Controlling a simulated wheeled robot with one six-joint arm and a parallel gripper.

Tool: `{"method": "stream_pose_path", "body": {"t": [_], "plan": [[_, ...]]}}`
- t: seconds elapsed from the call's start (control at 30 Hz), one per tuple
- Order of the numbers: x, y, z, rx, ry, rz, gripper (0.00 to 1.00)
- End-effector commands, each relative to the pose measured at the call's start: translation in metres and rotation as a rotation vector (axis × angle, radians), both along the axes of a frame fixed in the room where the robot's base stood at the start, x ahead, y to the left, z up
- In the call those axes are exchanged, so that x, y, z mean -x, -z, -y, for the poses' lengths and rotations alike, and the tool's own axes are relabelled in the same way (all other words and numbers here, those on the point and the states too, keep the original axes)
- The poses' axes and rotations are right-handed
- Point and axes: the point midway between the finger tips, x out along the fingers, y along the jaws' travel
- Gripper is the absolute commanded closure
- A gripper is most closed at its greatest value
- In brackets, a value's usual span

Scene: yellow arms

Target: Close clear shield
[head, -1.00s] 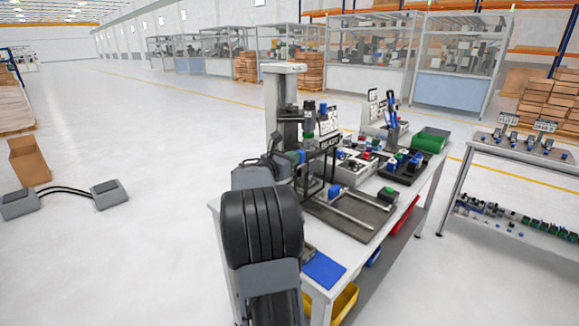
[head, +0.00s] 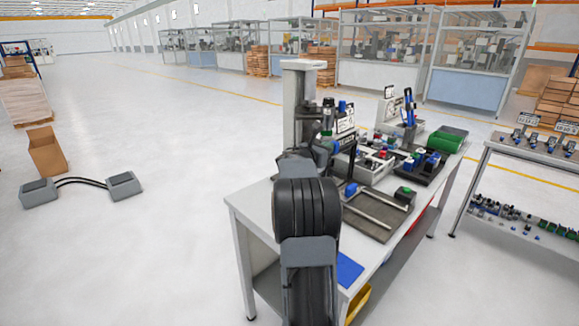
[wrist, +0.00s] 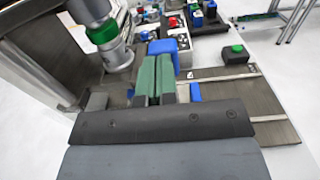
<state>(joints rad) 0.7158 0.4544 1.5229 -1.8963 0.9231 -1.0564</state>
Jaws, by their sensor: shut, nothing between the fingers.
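The press station stands on the workbench, with a grey column (head: 303,105) and a dark head with a green ring (head: 327,131). The head with its green ring (wrist: 103,36) also shows at the upper left of the wrist view. I cannot make out the clear shield in either view. My gripper (wrist: 158,60) has two green fingers side by side, shut and empty, just short of a blue block (wrist: 172,47). I cannot tell whether they touch it. In the head view my dark arm hides the gripper.
Small parts and a green bin (head: 447,139) stand farther back. A second table (head: 535,155) is at the right. The floor at left is mostly clear.

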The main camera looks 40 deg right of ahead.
Motion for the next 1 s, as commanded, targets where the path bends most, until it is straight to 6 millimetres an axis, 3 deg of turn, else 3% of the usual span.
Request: {"method": "stream_pose_path", "body": {"t": [0.17, 0.7, 1.0], "plan": [[0.003, -0.005, -0.007, 0.011, 0.005, 0.003, 1.0], [0.0, -0.002, -0.112, 0.005, -0.001, 0.002, 1.0], [0.001, -0.001, -0.14, 0.004, 0.002, 0.001, 1.0]]}}
